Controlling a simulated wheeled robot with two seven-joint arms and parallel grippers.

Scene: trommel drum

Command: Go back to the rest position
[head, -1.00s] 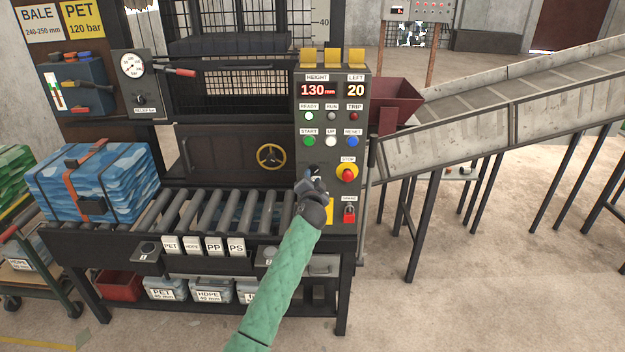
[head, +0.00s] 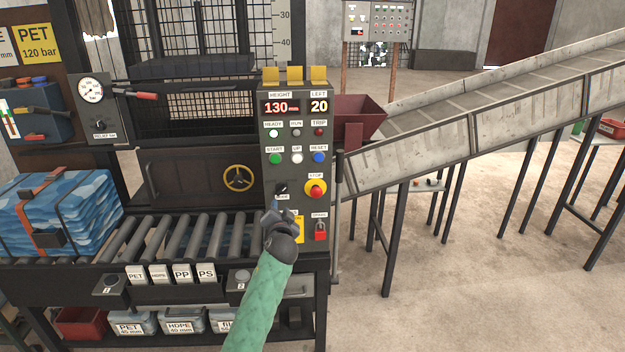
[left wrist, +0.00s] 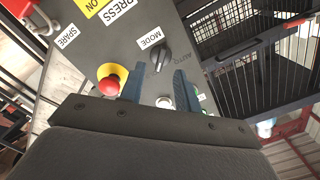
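My left gripper (head: 274,208) is in front of the lower part of the grey control panel (head: 268,222), just below the black mode knob (head: 281,188). In the left wrist view the two blue-grey fingers (left wrist: 159,72) stand apart with nothing between them. The mode knob (left wrist: 160,58) shows just beyond the fingertips, and contact is not visible. The red stop button (head: 316,188) on its yellow base is to the right of the knob. It also shows in the left wrist view (left wrist: 110,86). My right gripper is in neither view.
A roller table (head: 190,243) with a blue strapped bale (head: 80,215) is left of the panel. A yellow handwheel (head: 239,178) is behind the rollers. A red hopper (head: 358,112) and a sloping conveyor (head: 430,148) stand right. The floor at the lower right (head: 480,300) is clear.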

